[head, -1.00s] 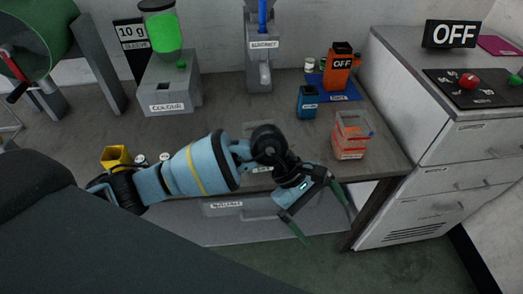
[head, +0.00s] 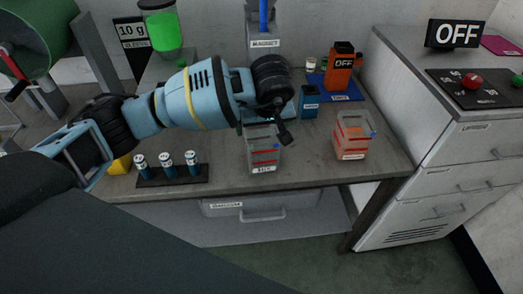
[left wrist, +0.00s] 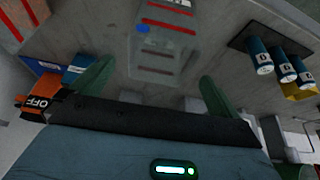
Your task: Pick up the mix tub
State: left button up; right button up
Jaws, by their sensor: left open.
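A clear tub with red bands and a blue spot (head: 263,150) stands on the bench near its front edge, below my left wrist. Its label is too small to read surely. In the left wrist view the tub (left wrist: 163,40) lies ahead, between the lines of my two green fingers. My left gripper (left wrist: 156,70) is open and empty, apart from the tub. In the head view my arm hides its fingers. A similar tub with orange contents (head: 352,140) stands to the right; I cannot read which one is the mix tub. My right gripper is out of view.
A dark rack with several blue cylinders (head: 172,175) lies left of the tub. A blue box (head: 309,101) and an orange OFF device (head: 339,72) stand behind, on the right. A grey dispenser (head: 263,44) is at the back. The bench between the two tubs is clear.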

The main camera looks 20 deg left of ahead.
aim_at(261, 133)
pick_arm(q)
jog(key=x, duration=0.6)
jog(key=shift+w+a+r, duration=0.1)
jog(key=c, duration=1.1)
jog(key=shift+c, duration=0.2)
jog(key=shift+r, duration=0.1)
